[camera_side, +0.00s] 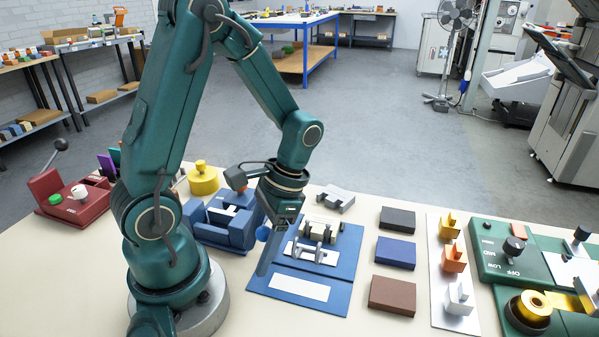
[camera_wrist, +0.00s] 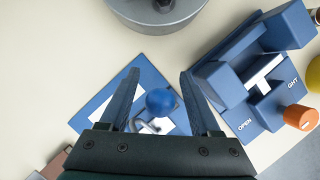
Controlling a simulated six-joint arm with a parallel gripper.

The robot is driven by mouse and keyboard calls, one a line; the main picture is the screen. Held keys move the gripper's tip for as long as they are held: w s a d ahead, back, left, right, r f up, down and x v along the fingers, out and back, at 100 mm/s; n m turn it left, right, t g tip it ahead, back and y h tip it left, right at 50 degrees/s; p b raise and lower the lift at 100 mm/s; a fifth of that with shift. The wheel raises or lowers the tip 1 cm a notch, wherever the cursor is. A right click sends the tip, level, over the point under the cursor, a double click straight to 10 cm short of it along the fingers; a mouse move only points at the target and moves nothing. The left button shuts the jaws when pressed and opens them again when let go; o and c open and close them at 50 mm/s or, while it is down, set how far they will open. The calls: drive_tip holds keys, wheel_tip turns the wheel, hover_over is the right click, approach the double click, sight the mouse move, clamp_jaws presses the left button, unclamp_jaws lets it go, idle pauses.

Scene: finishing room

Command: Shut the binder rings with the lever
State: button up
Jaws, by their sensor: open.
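The blue binder (camera_side: 340,297) lies flat on the table, with a white label on its near cover. Its metal ring mechanism (camera_side: 318,235) shows beside my gripper; I cannot tell whether the rings are fully apart. A round blue knob (camera_wrist: 160,102), apparently the lever's end, shows in the wrist view between my fingers, and also in the side view (camera_side: 262,233). My gripper (camera_wrist: 161,73) is open above the binder, its dark blue fingers on either side of the knob with gaps visible. The lever's shaft is mostly hidden.
A blue clamp (camera_side: 222,220) with an orange knob stands close left of the binder. Dark, blue and brown blocks (camera_side: 392,295) and a plate with clips (camera_side: 437,280) lie to the right. A green control unit (camera_side: 500,260) is farther right.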

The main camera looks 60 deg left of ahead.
clamp_jaws()
idle(1.4)
